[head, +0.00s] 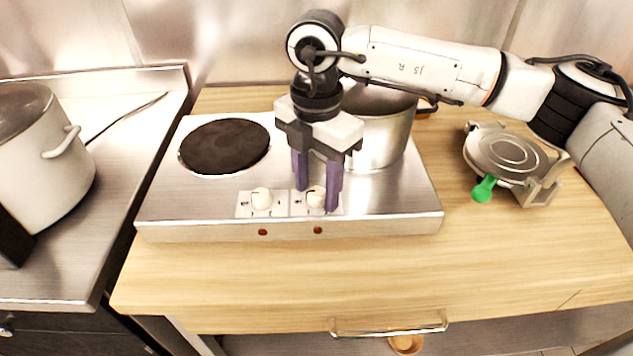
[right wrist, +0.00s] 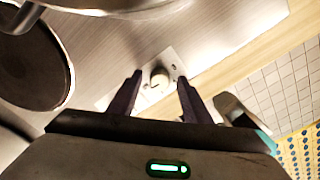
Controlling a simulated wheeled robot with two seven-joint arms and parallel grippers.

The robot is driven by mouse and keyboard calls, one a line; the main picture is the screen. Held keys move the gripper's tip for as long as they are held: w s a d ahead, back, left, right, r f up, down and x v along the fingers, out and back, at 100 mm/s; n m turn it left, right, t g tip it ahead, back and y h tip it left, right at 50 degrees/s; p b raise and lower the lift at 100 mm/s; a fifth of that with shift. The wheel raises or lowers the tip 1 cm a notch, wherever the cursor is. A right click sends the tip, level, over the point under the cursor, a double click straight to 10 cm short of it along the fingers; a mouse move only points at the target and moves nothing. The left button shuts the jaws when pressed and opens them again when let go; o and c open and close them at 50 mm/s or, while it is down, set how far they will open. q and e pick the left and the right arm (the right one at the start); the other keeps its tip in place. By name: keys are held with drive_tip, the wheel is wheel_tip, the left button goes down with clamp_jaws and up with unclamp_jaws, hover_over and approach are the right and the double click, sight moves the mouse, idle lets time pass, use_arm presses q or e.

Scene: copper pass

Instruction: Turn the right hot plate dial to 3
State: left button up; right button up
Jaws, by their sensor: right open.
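The hot plate (head: 390,222) is a silver two-burner unit on the wooden counter. Its right dial (head: 316,197) is a white knob on a white scale plate and also shows in the right wrist view (right wrist: 159,77). My right gripper (head: 318,198) points down over the right dial, its purple fingers open on either side of the knob. In the right wrist view the knob lies between the fingertips (right wrist: 157,92), with a gap on both sides. The dial's scale is partly hidden by the fingers, and its setting is too small to read. My left gripper is not in view.
The left dial (head: 261,199) sits close beside the right one. A steel pot (head: 385,135) stands on the right burner behind my gripper; the left burner (head: 225,146) is bare. A round metal press with a green handle (head: 484,189) is at right. A large pot (head: 50,160) stands at left.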

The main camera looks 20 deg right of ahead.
drive_tip(key=c, duration=1.1)
